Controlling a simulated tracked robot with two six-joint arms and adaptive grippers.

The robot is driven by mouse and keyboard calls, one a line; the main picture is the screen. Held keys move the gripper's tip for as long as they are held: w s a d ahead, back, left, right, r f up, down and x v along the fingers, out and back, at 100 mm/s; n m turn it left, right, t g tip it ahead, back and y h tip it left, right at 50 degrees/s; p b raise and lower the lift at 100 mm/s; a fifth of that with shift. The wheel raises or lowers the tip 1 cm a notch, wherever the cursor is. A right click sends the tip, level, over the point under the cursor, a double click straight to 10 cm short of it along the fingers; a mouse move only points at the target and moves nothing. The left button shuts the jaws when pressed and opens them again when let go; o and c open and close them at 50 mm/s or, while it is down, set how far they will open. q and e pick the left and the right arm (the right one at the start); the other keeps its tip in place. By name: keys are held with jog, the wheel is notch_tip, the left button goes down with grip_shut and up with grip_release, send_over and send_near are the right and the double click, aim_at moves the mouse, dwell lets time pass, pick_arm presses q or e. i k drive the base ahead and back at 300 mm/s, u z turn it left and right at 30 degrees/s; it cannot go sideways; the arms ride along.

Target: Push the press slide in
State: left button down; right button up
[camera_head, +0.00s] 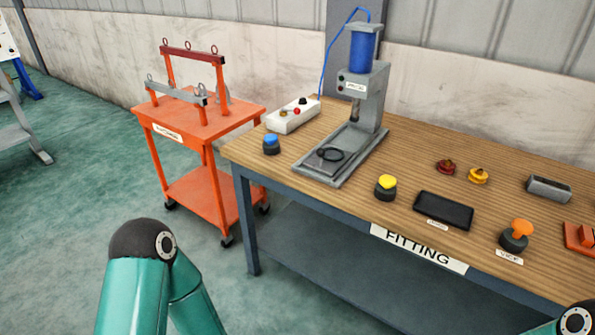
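The press (368,95) stands on the wooden workbench, with a blue cylinder (362,47) on top and a grey frame. Its slide (314,168) is a flat grey plate at the front end of the press base, toward the bench's front edge. A dark ring (330,155) lies on the slide, in front of the press ram and not under it. My arms show at the bottom left and at the bottom right corner as teal links with dark joints. Neither gripper is in view.
The workbench (420,165) also bears a white control box (293,115), a blue button (271,145), a yellow button (386,187), a black tray (444,210) and an orange knob (516,235). An orange cart (200,130) stands left of the bench. Open floor lies in front.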

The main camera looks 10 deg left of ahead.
aim_at(328, 159)
jog(key=z, duration=0.1)
jog(key=i, duration=0.95)
jog(key=u, duration=0.2)
jog(key=k, duration=0.95)
jog(key=z, duration=0.15)
jog(key=i, duration=0.9)
